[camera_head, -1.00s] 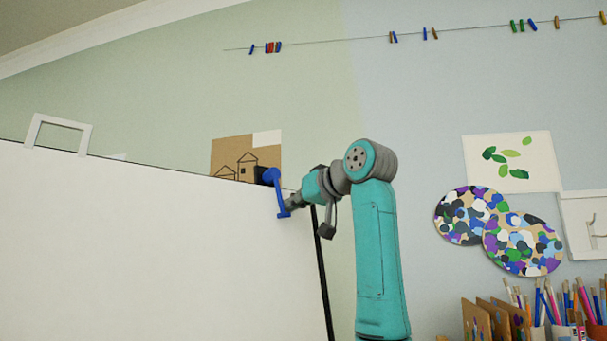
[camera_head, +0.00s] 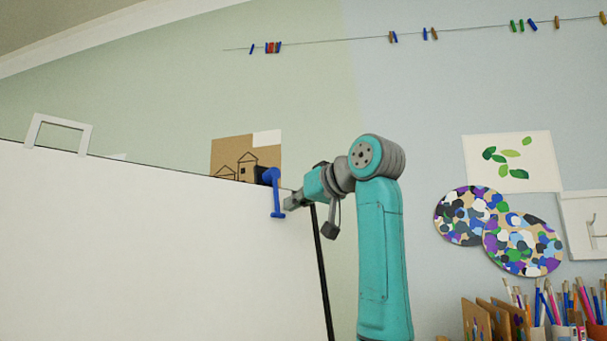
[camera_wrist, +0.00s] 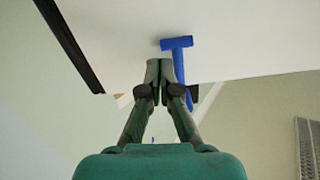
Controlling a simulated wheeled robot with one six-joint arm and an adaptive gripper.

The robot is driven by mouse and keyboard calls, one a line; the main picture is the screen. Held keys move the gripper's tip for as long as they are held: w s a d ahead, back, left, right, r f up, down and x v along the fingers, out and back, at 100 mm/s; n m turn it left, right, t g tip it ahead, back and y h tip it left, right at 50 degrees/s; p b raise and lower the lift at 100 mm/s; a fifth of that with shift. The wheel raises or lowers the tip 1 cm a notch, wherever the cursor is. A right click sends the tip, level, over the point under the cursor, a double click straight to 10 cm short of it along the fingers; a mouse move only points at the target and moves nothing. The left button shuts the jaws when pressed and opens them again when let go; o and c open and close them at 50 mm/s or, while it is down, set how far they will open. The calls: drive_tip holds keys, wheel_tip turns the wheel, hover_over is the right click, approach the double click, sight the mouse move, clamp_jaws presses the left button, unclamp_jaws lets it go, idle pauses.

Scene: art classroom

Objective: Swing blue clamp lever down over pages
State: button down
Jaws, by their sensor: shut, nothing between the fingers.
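The blue clamp lever (camera_head: 276,194) is at the top right corner of a large white board of pages (camera_head: 130,240). It hangs almost straight down across the face, its cross-bar end lowest. A dark clamp body (camera_head: 261,175) is at its top. My gripper (camera_head: 287,203) is shut and empty, just right of the lever's lower part. In the wrist view, my fingertips (camera_wrist: 159,64) are together beside the lever's shaft (camera_wrist: 180,72), below its cross-bar (camera_wrist: 176,43). I cannot tell whether they touch it. Part of the shaft is hidden behind a finger.
A thin black leg (camera_head: 322,270) stands below my wrist at the board's right edge. A white handle frame (camera_head: 58,133) tops the board at left. Brushes in pots (camera_head: 560,305) and brown boards (camera_head: 490,318) are at lower right.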

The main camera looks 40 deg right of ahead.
drive_tip(key=s+r, duration=0.1)
drive_tip(key=s, duration=0.5)
drive_tip(key=shift+s+d+r, duration=0.15)
drive_tip(key=shift+s+d, duration=0.05)
drive_tip(key=shift+s, duration=0.2)
idle(0.7)
